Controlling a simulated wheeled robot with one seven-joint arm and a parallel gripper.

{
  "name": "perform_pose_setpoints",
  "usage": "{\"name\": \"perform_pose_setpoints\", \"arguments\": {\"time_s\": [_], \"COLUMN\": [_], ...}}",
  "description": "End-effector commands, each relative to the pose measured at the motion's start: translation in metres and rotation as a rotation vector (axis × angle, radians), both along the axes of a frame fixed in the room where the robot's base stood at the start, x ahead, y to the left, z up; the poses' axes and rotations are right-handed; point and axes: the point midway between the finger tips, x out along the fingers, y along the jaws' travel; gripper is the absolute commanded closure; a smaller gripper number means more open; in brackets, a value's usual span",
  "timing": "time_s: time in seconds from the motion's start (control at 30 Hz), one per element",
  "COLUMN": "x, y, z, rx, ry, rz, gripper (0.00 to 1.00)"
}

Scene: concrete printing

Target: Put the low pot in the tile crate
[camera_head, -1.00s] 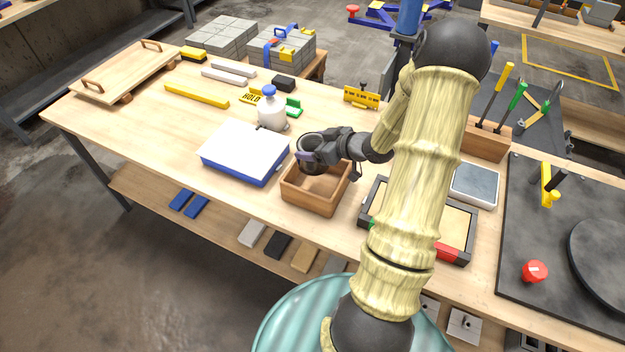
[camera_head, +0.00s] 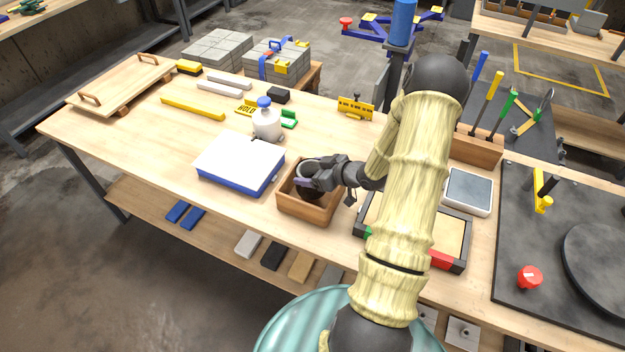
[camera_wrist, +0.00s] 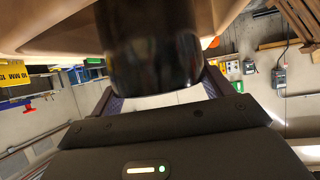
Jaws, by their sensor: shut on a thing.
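The low pot (camera_head: 309,190) is dark and round, and my gripper (camera_head: 306,183) is shut on it. The pot is down inside the tile crate (camera_head: 304,210), an open wooden box near the table's front edge. Its lower part is hidden by the crate wall and my gripper, so I cannot tell whether it touches the crate floor. In the wrist view the dark pot (camera_wrist: 152,60) fills the space between the fingers, with the crate's pale wooden wall (camera_wrist: 60,30) around it.
A white and blue box (camera_head: 240,163) stands just left of the crate. A white bottle with a blue cap (camera_head: 267,122) stands behind it. A dark-framed tray (camera_head: 452,232) lies to the right under my arm.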

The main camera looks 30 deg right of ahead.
Motion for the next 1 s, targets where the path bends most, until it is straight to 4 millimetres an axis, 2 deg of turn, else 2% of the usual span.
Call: {"name": "perform_pose_setpoints", "arguments": {"time_s": [0.13,0.43,0.87,0.9,0.97,1.0], "x": [0.000,0.000,0.000,0.000,-0.001,0.000], "y": [0.000,0.000,0.000,-0.001,0.000,-0.001], "z": [-0.004,-0.038,-0.044,-0.044,-0.044,-0.044], "rx": [0.001,0.001,0.000,-0.001,0.000,0.000], "ry": [-0.002,-0.002,-0.002,0.001,0.001,0.001], "rz": [-0.001,-0.001,0.000,-0.001,-0.001,-0.001], "gripper": [0.65,0.65,0.65,0.13,0.01,0.00]}}
